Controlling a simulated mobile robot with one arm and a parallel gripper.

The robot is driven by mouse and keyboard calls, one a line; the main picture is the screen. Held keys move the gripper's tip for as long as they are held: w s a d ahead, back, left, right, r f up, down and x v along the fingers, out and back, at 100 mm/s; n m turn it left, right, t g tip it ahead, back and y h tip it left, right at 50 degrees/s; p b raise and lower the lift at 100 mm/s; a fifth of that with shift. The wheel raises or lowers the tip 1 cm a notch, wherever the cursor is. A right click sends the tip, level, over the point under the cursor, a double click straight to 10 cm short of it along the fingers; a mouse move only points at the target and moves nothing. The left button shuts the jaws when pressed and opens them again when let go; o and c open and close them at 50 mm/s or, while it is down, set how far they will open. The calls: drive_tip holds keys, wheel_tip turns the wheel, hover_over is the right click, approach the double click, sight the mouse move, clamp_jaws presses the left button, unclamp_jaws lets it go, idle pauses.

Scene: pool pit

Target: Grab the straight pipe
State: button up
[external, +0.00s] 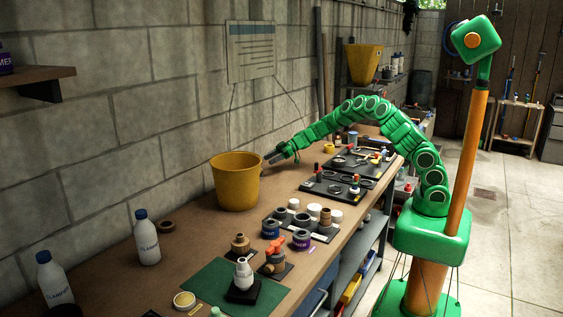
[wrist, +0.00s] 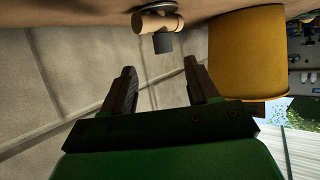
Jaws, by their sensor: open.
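My gripper (external: 277,155) is at the end of the green arm, just above and right of the yellow bucket's rim (external: 240,157) in the external view. In the wrist view, my gripper (wrist: 163,88) has its two dark fingers apart, with nothing between them. A tan cylinder (wrist: 152,23) with a dark grey block below it shows beyond the fingers at the top of that view. It may be the straight pipe, but I cannot tell for sure. No part in the external view is clearly identifiable as the straight pipe.
The yellow bucket (wrist: 247,55) is close on the right in the wrist view. A black tray (external: 302,219) of fittings, a green mat (external: 205,285) and white bottles (external: 147,240) are on the bench. The block wall (external: 110,110) runs close behind.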

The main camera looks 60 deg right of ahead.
hover_over(262, 175)
drive_tip(key=shift+f, duration=1.2)
clamp_jaws()
